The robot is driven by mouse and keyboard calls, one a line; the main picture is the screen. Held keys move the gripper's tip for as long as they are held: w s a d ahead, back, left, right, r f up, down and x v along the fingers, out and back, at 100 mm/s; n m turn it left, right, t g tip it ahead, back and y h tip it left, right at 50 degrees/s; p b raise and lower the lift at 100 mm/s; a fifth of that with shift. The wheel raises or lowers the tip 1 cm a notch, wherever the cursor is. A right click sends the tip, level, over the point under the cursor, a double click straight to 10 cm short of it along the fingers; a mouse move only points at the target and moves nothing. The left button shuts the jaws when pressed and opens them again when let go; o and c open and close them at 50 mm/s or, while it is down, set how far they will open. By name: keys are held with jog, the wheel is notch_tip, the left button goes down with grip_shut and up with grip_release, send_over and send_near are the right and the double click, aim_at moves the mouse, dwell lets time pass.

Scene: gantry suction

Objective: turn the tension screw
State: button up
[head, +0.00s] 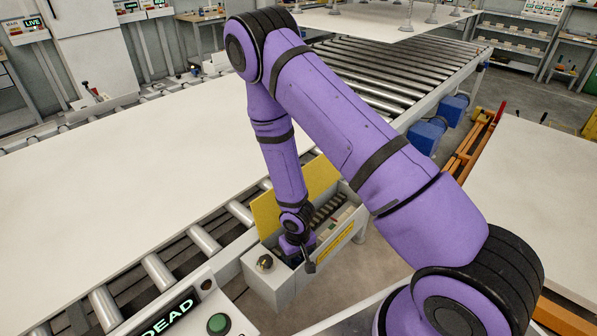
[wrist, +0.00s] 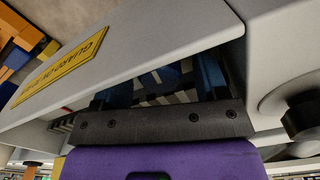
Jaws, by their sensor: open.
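My gripper (head: 301,261) points down into the front part of an open grey box (head: 268,287) beside the conveyor. In the wrist view my gripper (wrist: 164,80) is open, its two dark blue fingers apart inside the box opening. Between and beyond the fingers is a shadowed bluish part (wrist: 160,77); I cannot tell whether it is the tension screw or whether a finger touches it. A dark round knob (head: 265,263) sits on the box's near top, left of my gripper; it also shows at the right of the wrist view (wrist: 304,116). The arm hides part of the box.
A yellow guard (head: 308,182) stands raised behind the box. The box wall carries a yellow label (head: 338,246). Rollers (head: 204,240) and a large pale sheet (head: 110,180) lie to the left. A panel reading DEAD (head: 168,314) is at the front.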

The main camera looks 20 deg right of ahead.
notch_tip(320, 180, up, 31)
jog(key=w+t, duration=0.1)
jog(key=t, duration=0.1)
jog(key=shift+d+m+h, duration=0.3)
jog(key=shift+d, duration=0.15)
dwell(0.4)
jog(key=shift+w+f, duration=0.1)
